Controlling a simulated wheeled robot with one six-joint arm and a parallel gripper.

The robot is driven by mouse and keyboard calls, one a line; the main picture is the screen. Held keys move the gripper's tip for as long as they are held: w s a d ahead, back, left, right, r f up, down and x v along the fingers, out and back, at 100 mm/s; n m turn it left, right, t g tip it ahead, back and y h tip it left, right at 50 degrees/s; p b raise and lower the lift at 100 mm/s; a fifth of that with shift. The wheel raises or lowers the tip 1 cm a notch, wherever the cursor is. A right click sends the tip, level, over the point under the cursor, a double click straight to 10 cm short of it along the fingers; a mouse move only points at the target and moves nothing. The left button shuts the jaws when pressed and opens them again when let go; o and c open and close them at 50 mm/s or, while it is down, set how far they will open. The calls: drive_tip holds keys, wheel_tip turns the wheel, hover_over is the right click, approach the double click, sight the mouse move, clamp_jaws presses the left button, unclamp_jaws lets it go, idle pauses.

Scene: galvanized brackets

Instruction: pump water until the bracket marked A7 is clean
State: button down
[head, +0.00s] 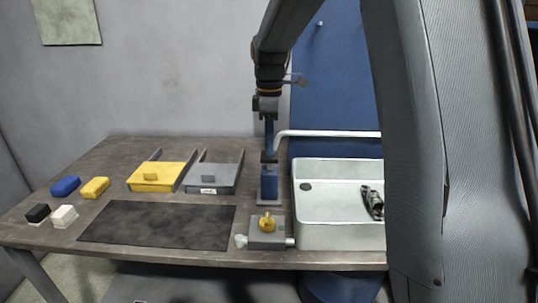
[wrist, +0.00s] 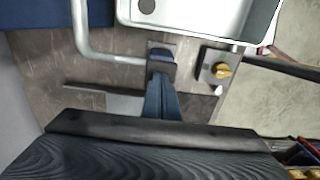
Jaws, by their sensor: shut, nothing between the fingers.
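The blue hand pump (head: 270,185) stands on the bench left of the white sink (head: 340,240), with a pale spout pipe (head: 330,133) reaching over the sink. A grey bracket with dark patches (head: 372,203) lies in the sink, partly hidden by my arm; no mark on it is legible. No water shows at the spout.
A grey box with a yellow knob (head: 267,224) sits in front of the pump. Yellow (head: 160,174) and grey (head: 212,180) trays, a dark mat (head: 158,226), blue (head: 65,186) and yellow (head: 95,187) blocks, and small black and white blocks lie to the left.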

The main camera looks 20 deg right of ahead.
drive_tip(key=shift+f+b, duration=0.4)
drive_tip(key=shift+f, duration=1)
drive_tip(key=shift+r, duration=0.1)
drive_tip(key=shift+r+p, duration=1.85)
drive_tip(key=shift+r, duration=0.05)
drive_tip(key=shift+f, duration=0.15)
